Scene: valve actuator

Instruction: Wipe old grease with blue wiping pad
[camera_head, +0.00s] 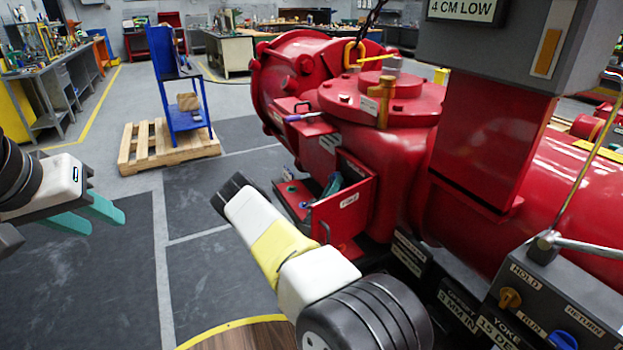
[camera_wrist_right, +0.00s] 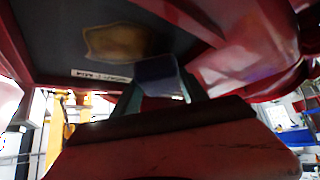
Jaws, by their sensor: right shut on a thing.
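In the right wrist view, a dull brown grease patch (camera_wrist_right: 118,42) lies on a dark flat surface with a small white label beside it. My right gripper (camera_wrist_right: 158,88) is shut on the blue wiping pad (camera_wrist_right: 154,72), which is beside the patch; whether the pad touches the surface I cannot tell. A red edge hides the lower part of the gripper. In the head view, my right arm reaches in from the lower right, and its fingers are not clearly seen. My left gripper (camera_head: 106,222) is at the left edge, empty, with its teal fingers apart.
A big red valve actuator (camera_head: 345,115) fills the middle and right. A red open box (camera_head: 345,207) sticks out on its near side. A control block (camera_head: 560,300) with knobs stands at the lower right. A blue stand (camera_head: 165,75) is on a wooden pallet (camera_head: 140,147). The floor at left is clear.

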